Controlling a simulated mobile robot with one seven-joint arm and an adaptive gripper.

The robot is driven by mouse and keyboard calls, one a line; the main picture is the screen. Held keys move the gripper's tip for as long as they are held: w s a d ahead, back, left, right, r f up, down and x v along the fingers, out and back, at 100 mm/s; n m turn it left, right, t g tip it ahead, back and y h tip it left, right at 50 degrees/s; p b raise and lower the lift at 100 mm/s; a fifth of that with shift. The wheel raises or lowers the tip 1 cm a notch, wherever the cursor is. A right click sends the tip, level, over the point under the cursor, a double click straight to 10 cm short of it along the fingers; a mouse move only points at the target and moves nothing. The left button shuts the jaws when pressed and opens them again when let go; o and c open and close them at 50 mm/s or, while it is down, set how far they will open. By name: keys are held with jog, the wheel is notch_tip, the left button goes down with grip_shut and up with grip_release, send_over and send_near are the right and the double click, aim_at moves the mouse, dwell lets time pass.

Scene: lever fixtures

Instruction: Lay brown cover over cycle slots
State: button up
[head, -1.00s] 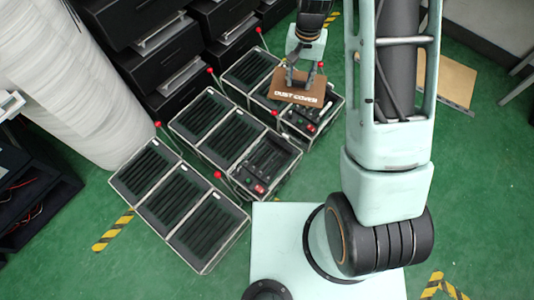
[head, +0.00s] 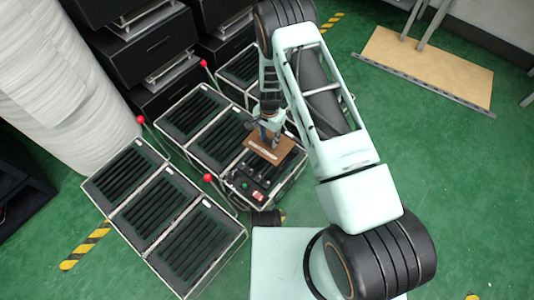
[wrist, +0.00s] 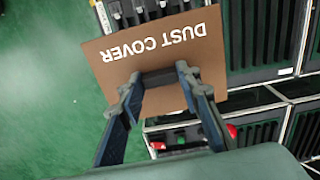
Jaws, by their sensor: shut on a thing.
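The brown cover (head: 287,150) is a flat plate with white lettering. In the wrist view the cover (wrist: 115,72) reads "DUST COVER". My gripper (head: 270,136) is shut on the cover's dark handle, which shows between the fingers in the wrist view (wrist: 160,78). In the head view the cover is above the right end of the middle rack, hiding part of its control section (head: 250,182). Whether it touches the rack cannot be told. Black slotted panels (head: 192,108) fill the rest of this rack. No label shows which slots are the cycle slots.
A front rack (head: 155,212) of slotted panels lies nearer, and another rack (head: 238,68) lies behind. Red-knobbed levers (head: 208,178) stand up by the racks. Black drawers (head: 150,45) and a white roll (head: 60,75) are at the back left. Green floor is open at right.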

aim_at(267, 145)
jog(key=shift+m, duration=0.3)
jog(key=f, duration=0.3)
jog(key=f+b, duration=0.1)
jog(key=shift+s+a+f, duration=0.3)
jog(key=shift+a+f, duration=0.05)
jog(key=shift+f, duration=0.05)
jog(key=shift+b, duration=0.3)
notch_tip(267, 145, down, 9)
jog(key=b, duration=0.7)
jog(key=shift+r+b, duration=0.2)
jog(key=shift+b, duration=0.1)
jog(key=o, duration=1.3)
